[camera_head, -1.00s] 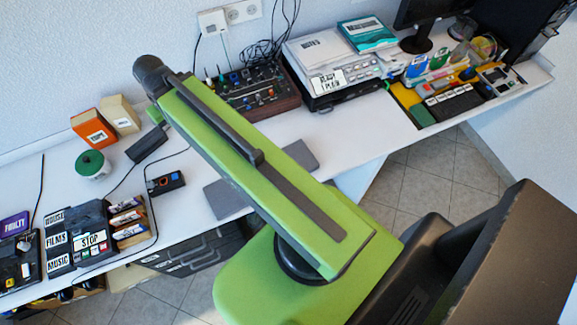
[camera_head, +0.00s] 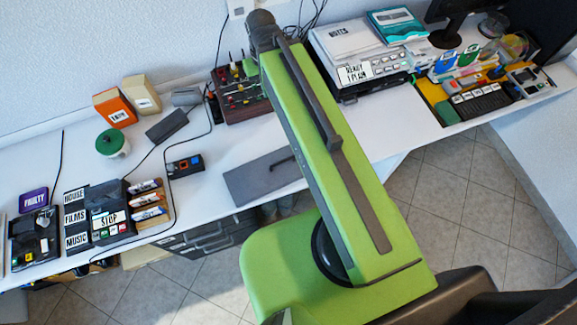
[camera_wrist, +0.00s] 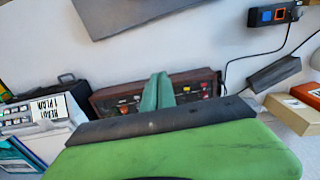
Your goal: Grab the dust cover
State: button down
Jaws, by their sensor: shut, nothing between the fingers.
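A flat dark grey panel with a small black handle, which looks like the dust cover (camera_head: 250,182), lies on the white desk near its front edge, left of my green arm. Part of it also shows at the top of the wrist view (camera_wrist: 130,12). My gripper (camera_wrist: 157,90) has green fingers that are closed together and empty. In the wrist view it is apart from the panel, in front of the red-brown mixer box. In the head view the gripper is mostly hidden behind the arm's end.
The mixer box (camera_head: 238,100) with knobs and cables stands at the back. A white device (camera_head: 350,50) is right of it. Bare desk lies around the panel.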

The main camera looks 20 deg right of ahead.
aim_at(246, 183)
jog(key=u, duration=1.55)
jog(key=k, duration=1.3)
jog(key=u, duration=1.15)
jog(key=i, duration=1.05)
jog(key=u, duration=0.05)
